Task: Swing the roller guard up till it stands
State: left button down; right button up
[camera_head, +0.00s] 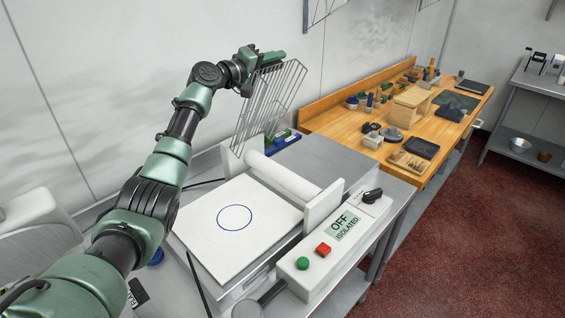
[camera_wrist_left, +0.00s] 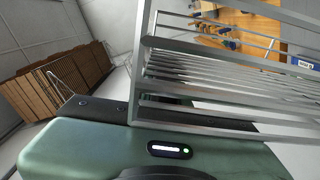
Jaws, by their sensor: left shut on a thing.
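The roller guard (camera_head: 270,98), a grey wire grid, is raised steeply above the far side of the dough roller machine. Its exact angle is hard to judge. My left gripper (camera_head: 262,64) is shut on the guard's upper edge. In the left wrist view, the guard's bars (camera_wrist_left: 215,62) run close in front of the gripper body, and the fingertips are mostly hidden. The white roller (camera_head: 284,178) lies uncovered between white side cheeks, behind a white board (camera_head: 262,207) with a blue circle. My right gripper is not in view.
The control box (camera_head: 335,240) reads "OFF ISOLATED" and has green and red buttons and a black knob. A wooden workbench (camera_head: 330,122) with many small items stands behind at right. A grey wall is close behind the guard. Red floor (camera_head: 450,230) is clear at right.

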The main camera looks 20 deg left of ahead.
pick_arm(q)
jog(key=w+a+r+n+p, duration=0.1)
jog(key=w+a+r+n, duration=0.1)
jog(key=a, duration=0.3)
jog(key=shift+w+a, duration=0.15)
jog(key=shift+a, duration=0.2)
jog(key=c, duration=1.3)
grip_release()
jog(key=shift+f, duration=0.25)
jog(key=shift+a, duration=0.15)
